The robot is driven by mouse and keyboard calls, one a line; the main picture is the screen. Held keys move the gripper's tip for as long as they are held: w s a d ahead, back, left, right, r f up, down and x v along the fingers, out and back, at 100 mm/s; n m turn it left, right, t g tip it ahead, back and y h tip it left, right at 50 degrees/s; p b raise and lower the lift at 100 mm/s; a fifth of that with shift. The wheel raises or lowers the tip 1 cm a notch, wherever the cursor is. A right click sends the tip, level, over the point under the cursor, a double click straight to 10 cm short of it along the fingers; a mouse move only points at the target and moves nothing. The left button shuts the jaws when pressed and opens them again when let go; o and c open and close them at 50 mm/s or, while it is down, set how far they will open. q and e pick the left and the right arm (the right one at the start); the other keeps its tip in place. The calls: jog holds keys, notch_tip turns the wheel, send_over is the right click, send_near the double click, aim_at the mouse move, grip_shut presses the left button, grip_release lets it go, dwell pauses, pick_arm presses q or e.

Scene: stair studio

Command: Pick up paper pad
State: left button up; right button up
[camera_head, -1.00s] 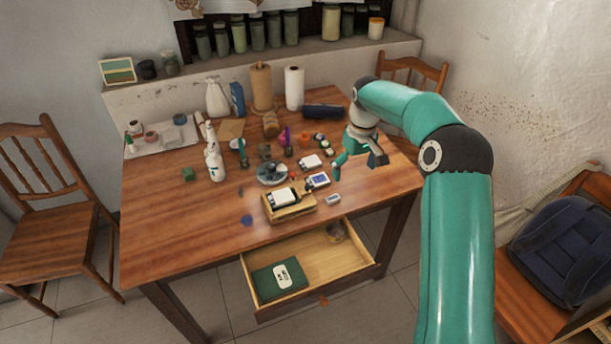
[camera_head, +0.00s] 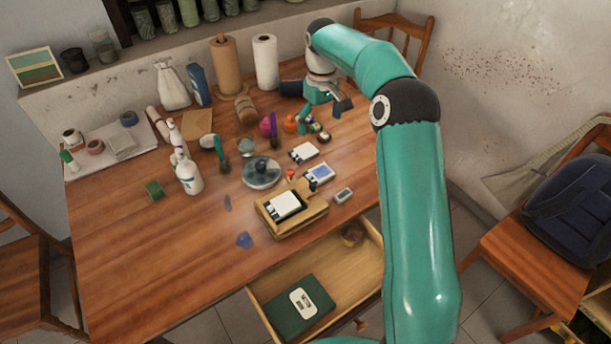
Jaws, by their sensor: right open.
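Two white pad-like items lie on the table; I cannot tell which is the paper pad. One white pad (camera_head: 303,152) lies flat behind a blue-and-white card (camera_head: 320,173). The other white pad (camera_head: 285,205) with dark marks on its edge rests on a wooden tray (camera_head: 293,227). My right gripper (camera_head: 324,112) is open, fingers spread, over the back right of the table, beyond both pads and apart from them. It hangs close to small orange and green jars. My left gripper is not in view.
An open drawer (camera_head: 262,299) holds a green book (camera_head: 300,307). A glass dish (camera_head: 262,172), white spray bottle (camera_head: 190,177) and paper rolls (camera_head: 265,62) crowd the middle and back. The table's front left is mostly clear. A chair (camera_head: 520,250) stands right.

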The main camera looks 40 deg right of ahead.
jog(key=f, duration=0.1)
send_over(315, 168)
notch_tip(315, 168, down, 11)
jog(key=shift+s+r, duration=0.1)
jog(key=shift+s, duration=0.05)
jog(key=shift+f+p, duration=0.85)
jog(key=shift+f, duration=2.1)
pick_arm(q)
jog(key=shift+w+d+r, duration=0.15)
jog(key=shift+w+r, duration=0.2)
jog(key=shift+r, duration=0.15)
pick_arm(e)
jog(key=c, duration=1)
jog(key=shift+r, duration=0.1)
